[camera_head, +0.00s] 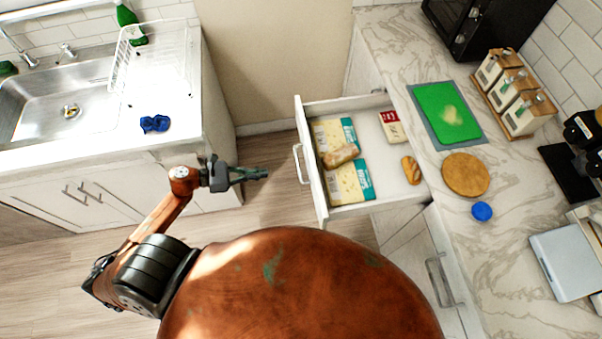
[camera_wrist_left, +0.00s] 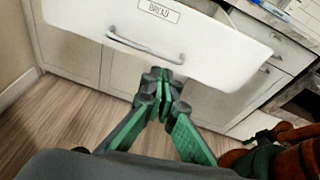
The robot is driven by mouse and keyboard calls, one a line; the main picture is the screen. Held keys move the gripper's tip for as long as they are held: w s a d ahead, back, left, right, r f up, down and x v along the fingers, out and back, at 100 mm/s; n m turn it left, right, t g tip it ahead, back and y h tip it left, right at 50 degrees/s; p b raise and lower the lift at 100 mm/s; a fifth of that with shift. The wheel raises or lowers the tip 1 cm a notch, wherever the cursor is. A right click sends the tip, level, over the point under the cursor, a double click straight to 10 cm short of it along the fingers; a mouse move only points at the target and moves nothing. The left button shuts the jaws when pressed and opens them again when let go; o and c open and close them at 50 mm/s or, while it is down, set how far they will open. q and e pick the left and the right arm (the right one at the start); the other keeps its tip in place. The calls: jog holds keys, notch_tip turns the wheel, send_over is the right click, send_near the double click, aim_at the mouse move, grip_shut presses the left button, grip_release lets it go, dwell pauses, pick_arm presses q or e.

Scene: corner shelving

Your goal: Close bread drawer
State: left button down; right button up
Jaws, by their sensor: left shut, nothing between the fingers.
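The bread drawer (camera_head: 318,185) stands pulled out from the right-hand counter in the head view, with bread and packets inside. Its white front (camera_wrist_left: 90,14) with a "BREAD" label and a metal bar handle (camera_wrist_left: 145,49) fills the top of the left wrist view. My left gripper (camera_head: 266,174) is shut and empty, a short way left of the drawer front and pointing at it. In the wrist view its fingertips (camera_wrist_left: 161,76) appear just below the handle; I cannot tell whether they touch it, but the head view shows a gap. My right gripper is not in view.
The right counter holds a green board (camera_head: 446,114), a round wooden board (camera_head: 466,174), a blue lid (camera_head: 482,211) and jars (camera_head: 514,92). A sink counter (camera_head: 165,100) stands at the left. Bare floor (camera_head: 262,205) lies between the gripper and the drawer.

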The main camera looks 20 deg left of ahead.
pick_arm(q)
jog(key=d+m, duration=0.1)
jog(key=m, duration=0.1)
send_near(300, 175)
jog(key=w+d, duration=0.2)
jog(key=shift+g, duration=0.4)
jog(key=x, duration=0.2)
jog(key=r+p+x, duration=0.1)
jog(key=x, duration=0.1)
jog(key=p+x, duration=0.1)
jog(key=x, duration=0.1)
jog(key=shift+w+d+r, duration=0.1)
jog(key=shift+w+d, duration=0.2)
jog(key=shift+d, duration=0.3)
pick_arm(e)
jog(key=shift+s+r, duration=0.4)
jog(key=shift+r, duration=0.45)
pick_arm(q)
jog(key=shift+d+h, duration=0.1)
jog(key=shift+h, duration=0.2)
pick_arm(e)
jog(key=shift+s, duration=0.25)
